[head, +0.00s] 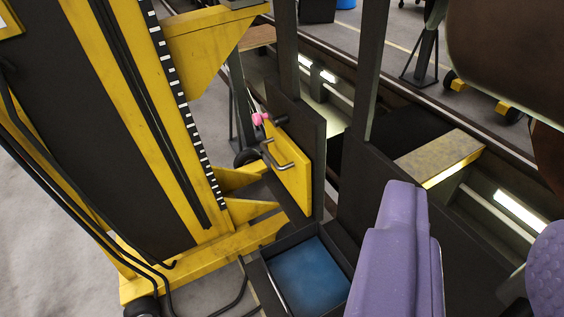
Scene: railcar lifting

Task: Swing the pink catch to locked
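The small pink catch (261,118) sits near the top of a yellow panel (292,178), at the upper left of its face. The panel stands tilted in the picture against a dark plate, and a dark bar handle (277,158) is fixed on it below the catch. The catch is small here, and I cannot tell whether it is locked. My gripper (478,215) shows two purple fingers at the lower right, spread apart with nothing between them. It is to the right of the panel and catch, apart from both.
A tall yellow lifting column (150,110) with a black-and-white scale stands at the left. A dark tray with a blue bottom (308,276) lies below the panel. Dark uprights (371,65) stand between the panel and the pit behind. A yellow-edged block (440,158) is beyond my gripper.

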